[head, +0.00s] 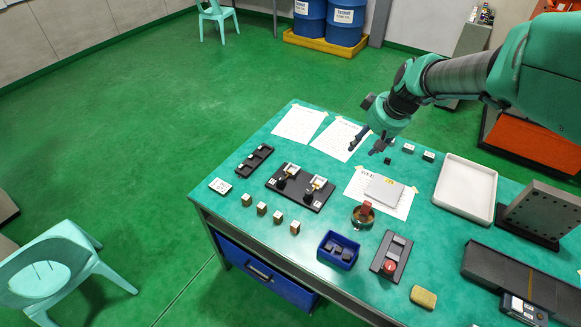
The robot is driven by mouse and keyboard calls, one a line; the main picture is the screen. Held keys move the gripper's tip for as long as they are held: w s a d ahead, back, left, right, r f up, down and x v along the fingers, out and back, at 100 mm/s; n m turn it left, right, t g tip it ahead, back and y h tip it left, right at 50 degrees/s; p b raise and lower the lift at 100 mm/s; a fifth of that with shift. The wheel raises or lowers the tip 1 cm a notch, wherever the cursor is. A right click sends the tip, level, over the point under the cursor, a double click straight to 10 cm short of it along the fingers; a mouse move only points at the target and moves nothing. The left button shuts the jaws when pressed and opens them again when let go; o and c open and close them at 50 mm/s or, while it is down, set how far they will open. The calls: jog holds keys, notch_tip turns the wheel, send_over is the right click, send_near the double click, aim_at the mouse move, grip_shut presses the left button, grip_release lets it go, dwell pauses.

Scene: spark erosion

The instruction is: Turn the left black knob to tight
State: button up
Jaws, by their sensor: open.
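A black fixture plate (318,206) lies on the green table and carries two small clamp units with light metal blocks. The left black knob (281,183) is at the front of the left unit. The right black knob (308,196) is at the front of the right unit. Whether either knob is tight or loose is too small to tell. My gripper (367,144) is open and empty, with fingers pointing down. It hangs above the back of the table, to the right of and behind the fixture, apart from both knobs.
Several small wooden-looking blocks (262,208) stand in front of the fixture. A black slotted tray (254,161) is left of it. A round dark cup (363,214) and a blue bin (338,250) stand to its right. Paper sheets (299,124) lie behind it.

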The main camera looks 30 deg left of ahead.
jog(key=w+a+f+n, duration=0.2)
jog(key=a+f+n, duration=0.1)
jog(key=a+f, duration=0.9)
jog(key=n+g+p, duration=0.2)
send_near(281, 178)
jog(key=shift+y, duration=0.3)
jog(key=v, duration=0.5)
jog(key=shift+s+d+f, duration=0.1)
jog(key=shift+f, duration=0.15)
jog(key=shift+b+x, duration=0.35)
jog(key=shift+x, duration=6.35)
jog(key=shift+d+f, duration=0.1)
jog(key=c, duration=1.1)
